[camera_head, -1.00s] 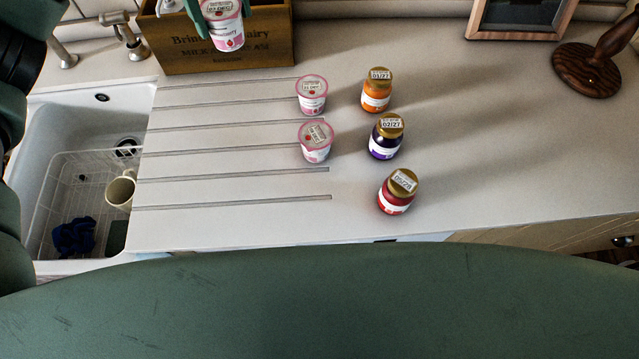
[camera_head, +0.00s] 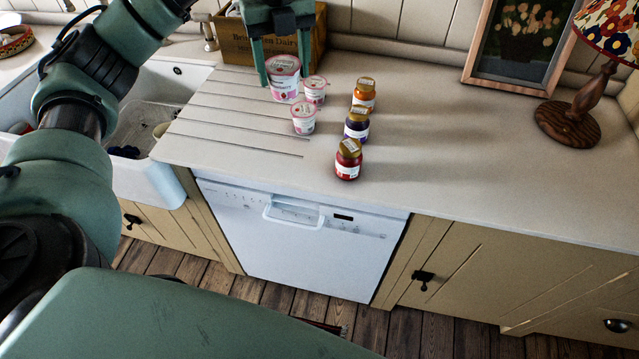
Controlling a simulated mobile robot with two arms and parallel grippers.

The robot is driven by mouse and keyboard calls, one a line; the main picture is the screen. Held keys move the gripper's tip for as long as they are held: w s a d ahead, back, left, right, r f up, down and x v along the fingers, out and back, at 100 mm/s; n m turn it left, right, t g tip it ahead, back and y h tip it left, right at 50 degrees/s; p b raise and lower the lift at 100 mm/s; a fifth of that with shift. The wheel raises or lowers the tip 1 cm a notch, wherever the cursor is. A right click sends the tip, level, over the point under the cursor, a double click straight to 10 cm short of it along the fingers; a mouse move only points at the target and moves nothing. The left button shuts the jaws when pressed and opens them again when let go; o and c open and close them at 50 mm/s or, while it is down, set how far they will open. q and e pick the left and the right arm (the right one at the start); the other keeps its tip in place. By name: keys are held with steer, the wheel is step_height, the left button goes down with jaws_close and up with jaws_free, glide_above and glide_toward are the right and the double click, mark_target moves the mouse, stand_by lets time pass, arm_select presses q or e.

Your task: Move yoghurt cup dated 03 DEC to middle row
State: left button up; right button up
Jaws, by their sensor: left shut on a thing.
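My left gripper (camera_head: 284,76) is shut on a pink and white yoghurt cup (camera_head: 283,91), held upright with one finger on each side. This cup looks larger than the others, so it seems to be raised above the counter. Its date is too small to read now. Two similar cups stand on the counter: one (camera_head: 314,91) close to the right of the held cup, the other (camera_head: 303,118) nearer the front. Their dates are not readable now. To their right, orange (camera_head: 363,99), purple (camera_head: 356,127) and red (camera_head: 348,162) jars with gold lids stand in a line. My right gripper is not in view.
A wooden crate (camera_head: 235,44) stands behind my gripper. The sink (camera_head: 150,95) is at the left of the grooved counter. A framed picture (camera_head: 519,45) and lamp (camera_head: 575,120) stand at the back right. The counter (camera_head: 450,150) right of the jars is clear.

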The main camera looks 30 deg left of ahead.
arm_select(q)
steer(key=f, duration=0.6)
steer(key=f+p, duration=0.1)
steer(key=f, duration=1.3)
steer(key=shift+w+a+f, duration=0.1)
steer(key=shift+a+f, duration=0.15)
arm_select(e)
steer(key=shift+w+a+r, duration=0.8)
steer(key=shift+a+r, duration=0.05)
arm_select(q)
steer(key=shift+f, duration=0.1)
steer(key=o, duration=1.5)
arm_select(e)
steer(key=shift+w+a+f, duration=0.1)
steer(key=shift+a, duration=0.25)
